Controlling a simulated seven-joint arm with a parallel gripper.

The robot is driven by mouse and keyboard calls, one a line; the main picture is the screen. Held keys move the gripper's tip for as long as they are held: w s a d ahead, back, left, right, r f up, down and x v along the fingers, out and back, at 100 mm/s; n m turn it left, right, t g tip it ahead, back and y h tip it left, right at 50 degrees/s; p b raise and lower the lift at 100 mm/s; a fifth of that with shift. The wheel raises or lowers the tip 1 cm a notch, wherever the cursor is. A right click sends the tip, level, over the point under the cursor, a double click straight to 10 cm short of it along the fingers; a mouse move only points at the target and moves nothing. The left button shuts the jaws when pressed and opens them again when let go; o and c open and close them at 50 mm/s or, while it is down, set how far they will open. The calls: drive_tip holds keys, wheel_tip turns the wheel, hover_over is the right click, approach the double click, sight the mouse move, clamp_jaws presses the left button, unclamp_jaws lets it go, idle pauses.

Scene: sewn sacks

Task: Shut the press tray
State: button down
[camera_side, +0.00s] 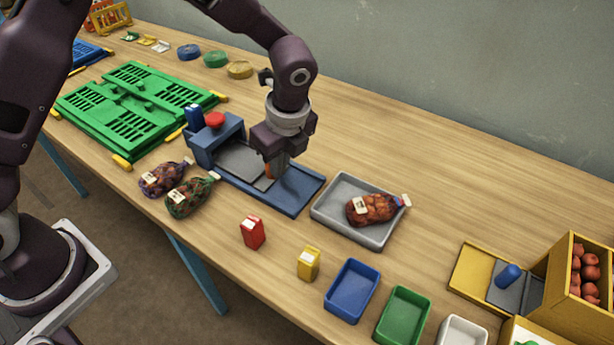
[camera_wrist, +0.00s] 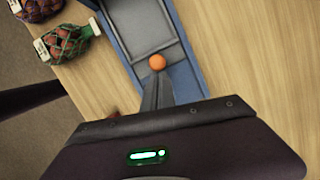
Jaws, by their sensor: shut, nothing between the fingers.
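The blue press (camera_side: 226,128) has a red button (camera_side: 215,119) on top and a long blue base (camera_side: 295,196). Its grey press tray (camera_side: 238,158) is drawn out along the base; it also shows in the wrist view (camera_wrist: 142,28). An orange knob (camera_wrist: 157,62) stands at the tray's outer end; in the side view my gripper partly hides it. My gripper (camera_wrist: 157,80) is shut and empty, low over the base, on the outer side of the knob. Its fingertips look very close to the knob; I cannot tell whether they touch it.
Two netted sacks (camera_side: 187,196) lie in front of the press. A grey tray (camera_side: 338,229) with a red netted sack stands to its right. Red (camera_side: 252,233) and yellow (camera_side: 308,264) boxes stand nearer the front edge. Green folded crates (camera_side: 132,108) lie left.

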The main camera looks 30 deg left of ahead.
drive_tip(key=d, duration=0.3)
drive_tip(key=shift+s, duration=0.4)
drive_tip(key=s+a+r+n, duration=0.1)
drive_tip(key=s+r+n, duration=0.25)
drive_tip(key=r, duration=1.25)
drive_tip(key=s+a+r+n+t+h, duration=0.2)
drive_tip(key=s+a+r+n, duration=0.4)
drive_tip(key=s+a+n, duration=0.15)
drive_tip(key=s+a+f+n+t, duration=0.1)
drive_tip(key=s+a+n+t, duration=0.2)
drive_tip(key=s+n, duration=0.6)
drive_tip(key=s, duration=0.3)
drive_tip(key=shift+s+a+f+n+h, duration=0.2)
drive_tip(key=shift+s+a+n+h, duration=0.1)
drive_tip(key=shift+s+h, duration=0.1)
